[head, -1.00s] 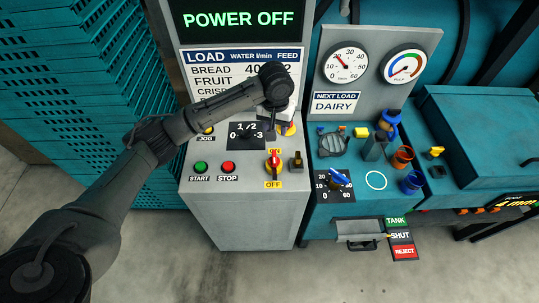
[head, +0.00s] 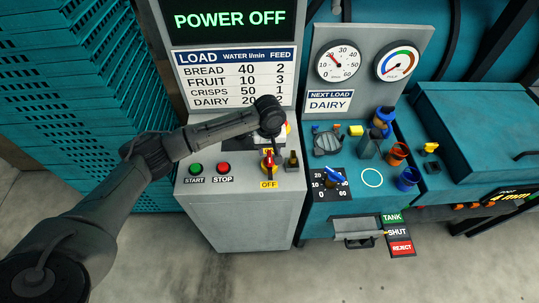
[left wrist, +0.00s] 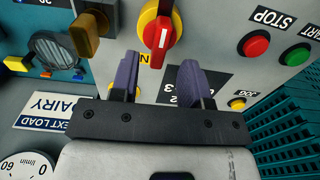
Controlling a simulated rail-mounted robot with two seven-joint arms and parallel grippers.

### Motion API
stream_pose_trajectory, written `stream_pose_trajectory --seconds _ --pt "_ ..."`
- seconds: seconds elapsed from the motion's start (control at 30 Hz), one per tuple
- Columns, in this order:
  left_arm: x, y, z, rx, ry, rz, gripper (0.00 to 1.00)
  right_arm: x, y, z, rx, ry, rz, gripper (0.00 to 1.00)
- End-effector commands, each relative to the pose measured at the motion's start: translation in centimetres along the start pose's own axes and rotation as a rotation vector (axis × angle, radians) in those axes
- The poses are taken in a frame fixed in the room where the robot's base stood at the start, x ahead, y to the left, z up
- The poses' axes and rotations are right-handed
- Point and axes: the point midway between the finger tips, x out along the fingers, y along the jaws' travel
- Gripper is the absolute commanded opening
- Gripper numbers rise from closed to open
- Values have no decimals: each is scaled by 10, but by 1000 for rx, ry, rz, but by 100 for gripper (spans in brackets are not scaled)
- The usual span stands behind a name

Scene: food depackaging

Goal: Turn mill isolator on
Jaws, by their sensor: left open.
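The mill isolator (head: 268,163) is a red handle on a yellow round base, on the sloped grey panel. An OFF label shows below it; the label above is hidden by my gripper. In the left wrist view the isolator (left wrist: 160,36) lies just beyond the fingertips, its red handle roughly upright in the picture with a white mark. My left gripper (left wrist: 160,72) is open and empty, its two purple-grey fingers apart. In the head view my left gripper (head: 270,138) is over the panel just above the isolator, with its fingers mostly hidden. My right gripper is out of view.
The screen (head: 238,20) reads POWER OFF. Green START (head: 196,169) and red STOP (head: 223,168) buttons sit left of the isolator. A brown-black lever (head: 292,160) stands close on its right. A blue-pointer dial (head: 333,178) is further right.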

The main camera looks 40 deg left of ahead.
Motion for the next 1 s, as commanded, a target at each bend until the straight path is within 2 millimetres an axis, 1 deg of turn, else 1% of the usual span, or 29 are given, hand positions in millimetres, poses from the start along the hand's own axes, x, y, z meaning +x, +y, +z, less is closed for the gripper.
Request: stream_pose_trajectory --seconds 0.03,0.1,0.3,0.47,0.7,0.77,1.0 --pt "8 0 0 -1 -1 -1 43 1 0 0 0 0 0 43" --pt "16 0 0 0 -1 -1 43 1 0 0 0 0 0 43" --pt "31 0 0 1 0 1 43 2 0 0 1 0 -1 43" --pt "35 0 0 1 0 1 43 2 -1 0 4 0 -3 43" --pt "36 0 0 1 0 1 43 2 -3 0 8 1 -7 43" --pt "36 0 0 1 0 1 39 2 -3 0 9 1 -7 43" --pt "35 0 0 1 0 1 16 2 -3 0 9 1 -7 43"
